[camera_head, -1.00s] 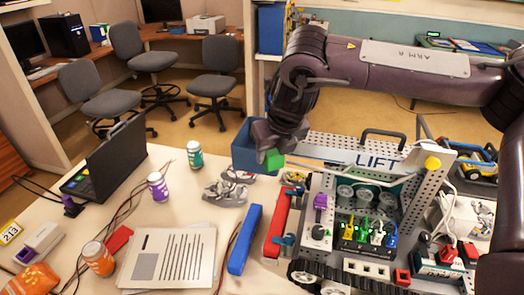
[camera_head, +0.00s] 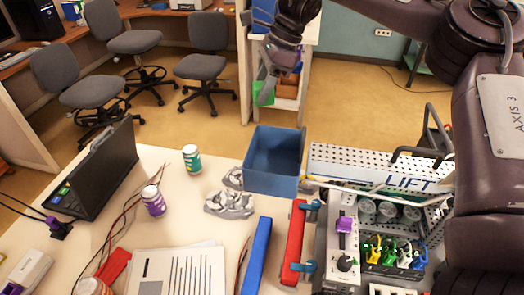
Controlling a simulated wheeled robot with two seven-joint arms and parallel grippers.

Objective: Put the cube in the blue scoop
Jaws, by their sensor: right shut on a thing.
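The green cube (camera_head: 257,92) is held up in the air between the fingers of my right gripper (camera_head: 266,90), which is shut on it and partly covers it. The blue scoop (camera_head: 270,183) is an open-topped blue box at the table's far edge, beside the white perforated LIFT robot. It looks empty. In the picture the cube is above the scoop and apart from it, with floor and a shelf behind. My left gripper is not in view.
The LIFT robot (camera_head: 365,175) stands right of the scoop, with a red bar (camera_head: 294,243) in front. Grey crumpled pieces (camera_head: 230,205), a green-white can (camera_head: 192,159), a purple can (camera_head: 153,201), a laptop (camera_head: 103,168) and a blue bar (camera_head: 255,255) lie to the left.

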